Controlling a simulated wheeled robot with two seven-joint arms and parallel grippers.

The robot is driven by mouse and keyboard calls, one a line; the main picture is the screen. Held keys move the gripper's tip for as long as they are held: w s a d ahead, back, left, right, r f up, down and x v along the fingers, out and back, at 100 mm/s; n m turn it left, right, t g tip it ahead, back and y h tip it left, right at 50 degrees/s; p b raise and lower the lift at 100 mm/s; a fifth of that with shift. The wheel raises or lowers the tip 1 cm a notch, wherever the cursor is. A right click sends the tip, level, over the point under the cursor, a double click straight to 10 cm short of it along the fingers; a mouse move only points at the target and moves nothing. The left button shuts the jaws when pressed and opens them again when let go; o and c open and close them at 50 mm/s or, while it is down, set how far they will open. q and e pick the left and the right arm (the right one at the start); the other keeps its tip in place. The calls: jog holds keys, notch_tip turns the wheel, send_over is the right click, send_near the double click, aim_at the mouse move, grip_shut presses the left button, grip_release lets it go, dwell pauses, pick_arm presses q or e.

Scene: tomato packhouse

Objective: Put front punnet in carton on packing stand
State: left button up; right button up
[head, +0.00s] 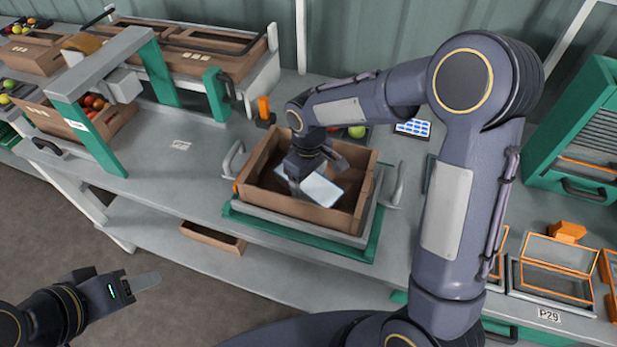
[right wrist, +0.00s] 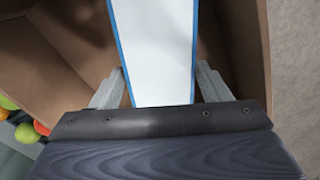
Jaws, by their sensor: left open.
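The open brown carton (head: 275,204) stands on the packing stand (head: 237,220), a grey-topped, green-edged frame with grey handles. My right gripper (head: 307,181) reaches down inside the carton. A flat white piece with blue edges (right wrist: 158,45), which I take to be the front punnet, lies between its fingers; both appear to touch its sides in the right wrist view. It shows pale and tilted inside the carton in the head view (head: 321,190). Its underside is hidden, so I cannot tell whether it rests on the carton floor. My left gripper (head: 140,284) is open, low at the left, away from the carton.
Red and green tomatoes (head: 356,131) sit just behind the carton. A green frame (head: 97,140) and a tomato crate (head: 110,122) stand left. Orange-rimmed trays (head: 555,267) and a green cabinet (head: 575,150) are right.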

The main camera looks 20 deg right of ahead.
jog(key=shift+o, duration=1.2)
notch_tip(320, 180, up, 12)
jog(key=shift+r, duration=0.2)
jog(key=s+d+r+m+t+y, duration=0.1)
jog(key=s+d+r+m, duration=0.1)
jog(key=s+d, duration=0.3)
jog(key=s+d+r+m+t+y, duration=0.1)
jog(key=s+d+m+y, duration=0.15)
jog(key=s, duration=0.55)
jog(key=s+f+m+t, duration=0.3)
jog(key=s+m, duration=0.1)
jog(key=s, duration=0.5)
jog(key=shift+t, duration=0.3)
jog(key=shift+r, duration=0.1)
